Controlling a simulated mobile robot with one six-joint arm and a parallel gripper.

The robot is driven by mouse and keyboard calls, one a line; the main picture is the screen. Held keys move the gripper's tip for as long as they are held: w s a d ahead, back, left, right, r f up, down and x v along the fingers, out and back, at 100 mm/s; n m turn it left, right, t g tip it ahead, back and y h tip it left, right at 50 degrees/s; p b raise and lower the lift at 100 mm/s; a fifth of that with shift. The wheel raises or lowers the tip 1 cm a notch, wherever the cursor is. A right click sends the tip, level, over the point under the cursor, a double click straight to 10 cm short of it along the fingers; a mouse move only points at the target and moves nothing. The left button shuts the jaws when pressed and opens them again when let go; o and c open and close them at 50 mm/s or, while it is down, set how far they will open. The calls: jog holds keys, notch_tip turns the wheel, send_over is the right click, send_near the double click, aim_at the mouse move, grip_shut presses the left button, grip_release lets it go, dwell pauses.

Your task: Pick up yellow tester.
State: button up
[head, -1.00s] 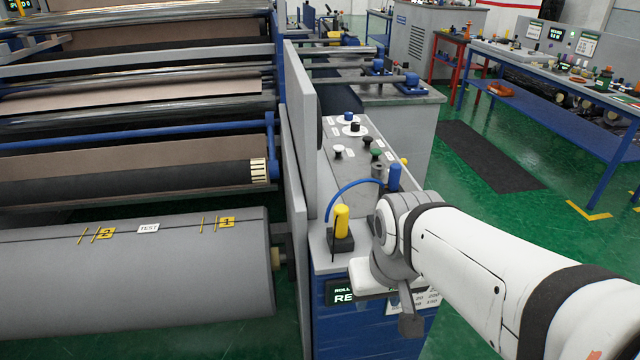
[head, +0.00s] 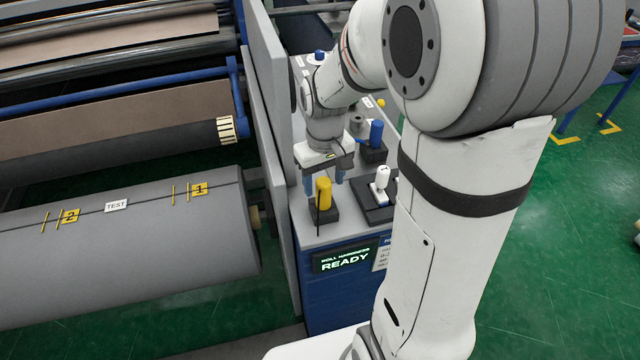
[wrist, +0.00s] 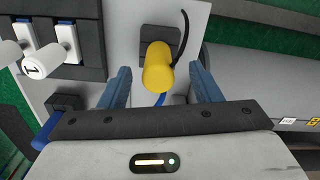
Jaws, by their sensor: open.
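The yellow tester (head: 323,193) stands upright in a dark holder (head: 330,214) on the grey top of the console, near its front left corner. A thin dark cable runs beside it. My gripper (head: 323,180) is open with blue fingers, close behind the tester in the head view. In the wrist view the yellow tester (wrist: 158,68) lies ahead of the gap between the two spread fingers of my gripper (wrist: 163,80). Whether the fingers reach around it is hard to tell. Nothing is held.
A blue handle (head: 376,134) in a dark holder and a white lever (head: 382,178) stand right of the tester. The grey panel (head: 268,130) rises close on the left, beside the large grey roll (head: 130,250). The READY display (head: 345,262) is on the console front.

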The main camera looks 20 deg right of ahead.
aim_at(323, 193)
jog(key=f, duration=0.4)
jog(key=shift+w+f+p, duration=0.2)
jog(key=shift+w+p, duration=0.2)
jog(key=shift+f, duration=0.5)
grip_shut()
